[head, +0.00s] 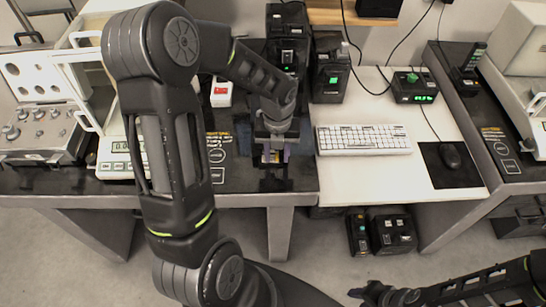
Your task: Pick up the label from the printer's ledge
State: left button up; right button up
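My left gripper (272,158) points down over the dark table, left of the keyboard. Its fingers are small and dark, and I cannot tell whether they are open or shut. Small purple and pale patches show around the fingers, too small to identify. Black devices with green displays (330,80) stand behind and right of my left wrist; I cannot tell which is the printer. I cannot make out the label or the ledge; my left arm covers part of this area. My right gripper (368,293) is low at the bottom right, apart from the tables; its opening is unclear.
A white keyboard (363,139) and a black mouse (451,156) on a dark mat lie on the white table (355,180). Black boxes (392,234) sit on the floor.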

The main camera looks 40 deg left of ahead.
aim_at(277, 157)
pick_arm(q)
jog(key=shift+c, duration=0.2)
grip_shut()
dwell(0.3)
notch_tip(277, 157, up, 10)
jog(key=shift+b, duration=0.45)
dwell(0.6)
